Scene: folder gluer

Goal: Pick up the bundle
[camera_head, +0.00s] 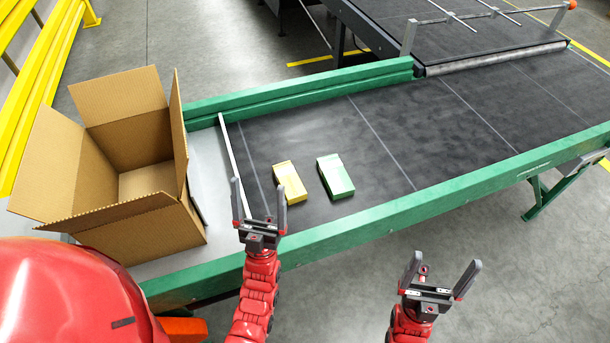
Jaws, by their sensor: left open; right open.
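Two small flat boxes lie apart on the dark conveyor belt (400,120): a yellow box (289,183) and, to its right, a green box (335,177). Which of them counts as the bundle I cannot tell. My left gripper (259,205) is open and empty, over the near left end of the belt. Its right finger is close to the yellow box; whether it touches I cannot tell. My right gripper (440,276) is open and empty in front of the conveyor's near rail, away from both boxes.
An open, empty-looking cardboard box (155,221) stands at the conveyor's left end, left of my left gripper. Green rails (420,216) edge the belt. The belt right of the green box is clear. Yellow barriers (45,85) stand at the far left.

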